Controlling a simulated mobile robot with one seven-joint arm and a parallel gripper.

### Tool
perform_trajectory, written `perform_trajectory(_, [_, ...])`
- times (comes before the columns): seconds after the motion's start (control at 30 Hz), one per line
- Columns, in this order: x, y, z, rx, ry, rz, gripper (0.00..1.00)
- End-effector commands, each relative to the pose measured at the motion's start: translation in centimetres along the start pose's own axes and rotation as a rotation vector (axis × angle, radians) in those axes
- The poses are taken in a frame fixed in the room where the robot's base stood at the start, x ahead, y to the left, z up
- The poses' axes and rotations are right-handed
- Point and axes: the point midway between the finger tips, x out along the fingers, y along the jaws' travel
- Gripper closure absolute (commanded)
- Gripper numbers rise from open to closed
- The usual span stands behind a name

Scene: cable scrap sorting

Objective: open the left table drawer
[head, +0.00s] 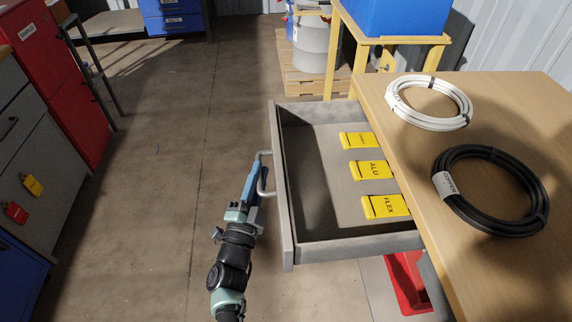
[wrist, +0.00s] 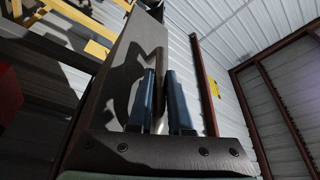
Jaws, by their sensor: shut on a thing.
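The table drawer (head: 284,225) is grey and stands pulled well out from the left side of the wooden table (head: 495,215). Three yellow tags lie inside it, with ALU (head: 370,169) and FLEX (head: 385,206) readable on two. My gripper (head: 257,182) is at the drawer's front, shut on its metal bar handle (head: 264,175). In the wrist view the two blue fingers of my gripper (wrist: 160,103) stand on either side of the handle, against the grey drawer front (wrist: 132,70).
A white cable coil (head: 430,103) and a black cable coil (head: 490,190) lie on the table. A red bin (head: 408,283) is below the drawer. Grey and red cabinets (head: 68,75) stand at the left. The floor between (head: 165,160) is clear.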

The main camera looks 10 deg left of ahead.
Motion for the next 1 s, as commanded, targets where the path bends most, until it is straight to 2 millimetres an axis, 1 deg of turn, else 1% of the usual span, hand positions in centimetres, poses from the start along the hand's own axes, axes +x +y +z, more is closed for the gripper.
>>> perform_trajectory(0.03, [-0.4,-0.8,0.9,0.000,-0.005,-0.002,1.00])
perform_trajectory(0.1, [-0.8,-1.4,1.9,0.000,-0.004,-0.002,1.00])
perform_trajectory(0.2, [-1.2,-2.1,3.0,0.000,-0.004,-0.001,1.00])
perform_trajectory(0.33, [-1.6,-2.8,4.0,-0.001,-0.003,-0.001,1.00])
perform_trajectory(0.5, [-1.9,-3.2,4.5,0.000,-0.002,-0.001,1.00])
perform_trajectory(0.87, [-1.9,-3.2,4.6,0.001,-0.002,0.000,1.00])
perform_trajectory(0.9, [-1.9,-3.2,4.6,0.001,-0.002,0.000,0.79])
perform_trajectory(0.97, [-1.9,-3.2,4.6,0.001,-0.002,-0.001,0.68])
perform_trajectory(1.0, [-1.9,-3.2,4.6,0.001,-0.002,-0.001,0.61])
